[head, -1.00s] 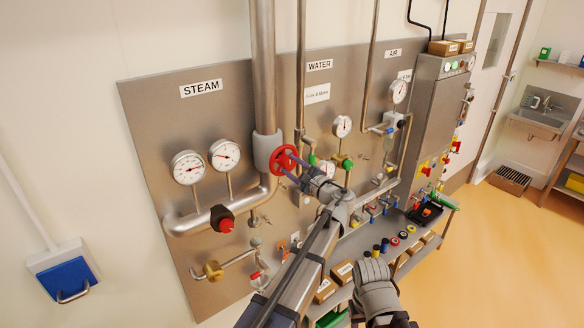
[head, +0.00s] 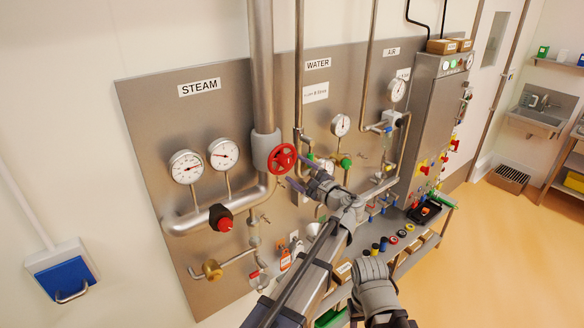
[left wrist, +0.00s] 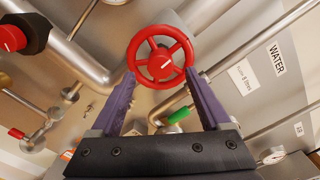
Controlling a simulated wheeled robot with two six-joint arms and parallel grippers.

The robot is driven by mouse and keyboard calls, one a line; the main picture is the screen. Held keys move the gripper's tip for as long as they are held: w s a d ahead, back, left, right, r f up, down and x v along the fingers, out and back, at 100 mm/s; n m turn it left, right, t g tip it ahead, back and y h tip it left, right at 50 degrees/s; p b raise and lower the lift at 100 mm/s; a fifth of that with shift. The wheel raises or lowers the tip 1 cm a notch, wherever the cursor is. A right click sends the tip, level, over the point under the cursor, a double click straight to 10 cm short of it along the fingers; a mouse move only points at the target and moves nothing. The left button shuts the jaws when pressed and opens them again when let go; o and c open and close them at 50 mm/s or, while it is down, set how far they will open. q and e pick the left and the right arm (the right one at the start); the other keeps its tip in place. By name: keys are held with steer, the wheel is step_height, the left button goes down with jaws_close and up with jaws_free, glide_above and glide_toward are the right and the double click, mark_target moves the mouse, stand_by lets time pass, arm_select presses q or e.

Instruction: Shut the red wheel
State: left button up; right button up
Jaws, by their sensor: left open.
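The red wheel (head: 283,158) is a spoked handwheel on the thick steam pipe, near the middle of the head view. It also shows in the left wrist view (left wrist: 160,57), face-on, with a red hub. My left gripper (head: 297,172) is open and empty, just to the right of and below the wheel in the head view. In the left wrist view its two purple fingers (left wrist: 160,74) point at the wheel, their tips near the left and right sides of its rim. The fingers look clear of the rim. My right gripper does not show; only a grey part of my arm is at lower right.
A red-capped black knob (head: 222,218) and two gauges (head: 187,167) sit left of the wheel. A green-handled valve (head: 346,163) is to its right. A shelf with small parts (head: 404,258) runs below the panel.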

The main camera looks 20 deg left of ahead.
arm_select(q)
steer(key=shift+v, duration=2.05)
steer(key=s+a+f+n+g+h, duration=0.3)
steer(key=s+a+f+n+g, duration=0.1)
steer(key=s+f, duration=0.35)
steer(key=s+a+f+n+g+h, duration=0.35)
steer(key=s+f+n, duration=0.2)
steer(key=f, duration=0.25)
steer(key=s+d+f+n+g+h, duration=0.1)
steer(key=s+d+f+n+h, duration=0.25)
steer(key=s, duration=0.25)
steer(key=s+d+f+n+g+h, duration=0.2)
steer(key=s+f+h, duration=0.1)
steer(key=s+h, duration=0.15)
steer(key=s+d+f+m+b, duration=0.2)
steer(key=d+f+b, duration=0.3)
steer(key=f+b, duration=0.3)
steer(key=s+d+f+m+y+b, duration=0.1)
steer(key=s+d+f+b, duration=0.4)
steer(key=f+b, duration=0.3)
steer(key=shift+d+m+g, duration=0.35)
steer(key=shift+d+m, duration=0.05)
steer(key=shift+d, duration=0.45)
steer(key=shift+y, duration=0.25)
